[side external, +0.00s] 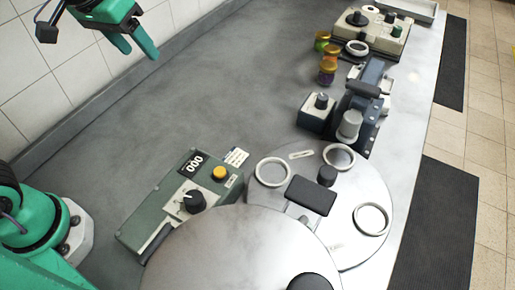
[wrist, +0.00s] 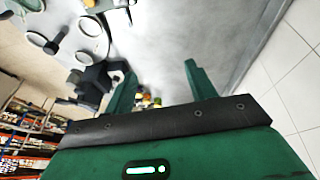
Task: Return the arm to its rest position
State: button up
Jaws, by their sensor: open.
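My gripper (side external: 124,44) is green and hangs at the upper left in the side view, above the grey bench near the tiled wall. In the wrist view its two fingers (wrist: 158,84) stand apart, with nothing between them but bare bench and small jars farther off. It is open and empty. The lower part of my green arm shows at the lower left in the side view.
Several small jars (side external: 328,66) stand at the back right of the bench (side external: 180,110). A green control box (side external: 170,212), a round metal plate (side external: 345,170) with white rings, and a dark device (side external: 365,95) occupy the front and right. The left-middle bench is clear.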

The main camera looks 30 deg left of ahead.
jog(key=s+a+f+t+y, duration=0.1)
jog(key=s+a+f, duration=0.4)
jog(key=s+a, duration=0.3)
jog(key=shift+s+m+t, duration=0.3)
jog(key=shift+s+t, duration=0.1)
jog(key=shift+s, duration=0.2)
